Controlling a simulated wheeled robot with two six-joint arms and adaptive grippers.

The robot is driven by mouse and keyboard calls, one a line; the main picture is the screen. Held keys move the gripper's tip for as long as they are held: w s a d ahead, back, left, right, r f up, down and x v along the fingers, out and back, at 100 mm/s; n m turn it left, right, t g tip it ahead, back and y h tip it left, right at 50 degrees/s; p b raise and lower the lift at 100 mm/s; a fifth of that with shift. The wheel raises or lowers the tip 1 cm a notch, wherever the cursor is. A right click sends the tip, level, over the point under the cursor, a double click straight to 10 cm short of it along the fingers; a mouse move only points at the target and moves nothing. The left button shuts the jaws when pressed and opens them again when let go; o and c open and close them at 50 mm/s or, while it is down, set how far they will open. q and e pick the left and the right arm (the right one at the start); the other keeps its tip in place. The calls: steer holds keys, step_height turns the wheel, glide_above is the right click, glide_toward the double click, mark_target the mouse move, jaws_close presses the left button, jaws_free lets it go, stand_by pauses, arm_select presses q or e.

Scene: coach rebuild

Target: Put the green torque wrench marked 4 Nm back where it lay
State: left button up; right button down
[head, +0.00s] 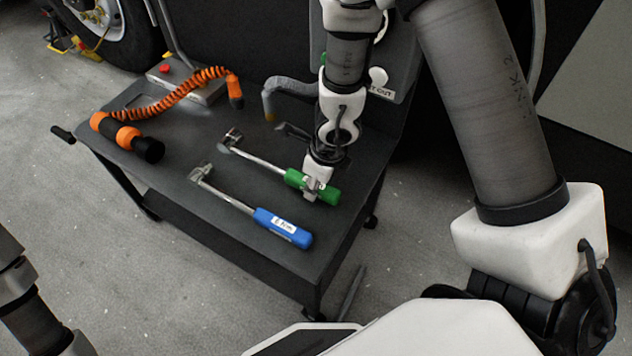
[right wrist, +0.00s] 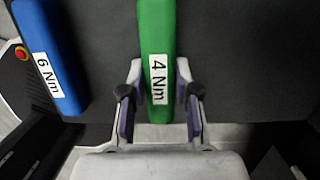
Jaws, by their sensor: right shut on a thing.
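The green torque wrench (head: 327,193) lies across the dark cart top, its steel shaft and head pointing to the upper left. Its 4 Nm label shows in the right wrist view, where the green handle (right wrist: 157,30) runs between the fingers. My right gripper (head: 313,187) is shut on this handle from above; it also shows in the right wrist view (right wrist: 159,112). I cannot tell whether the wrench touches the cart top or hangs just above it. My left gripper is out of view; only part of my left arm shows at the lower left.
A blue torque wrench (head: 284,228), labelled 6 Nm in the right wrist view (right wrist: 48,60), lies roughly parallel in front on the cart (head: 200,222). An orange and black tool (head: 122,134) with a coiled orange hose lies at the left.

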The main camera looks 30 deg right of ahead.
steer(key=shift+f+b, duration=0.4)
steer(key=shift+b, duration=0.15)
stand_by(0.5)
steer(key=c, duration=0.8)
jaws_free()
steer(key=shift+o, duration=0.2)
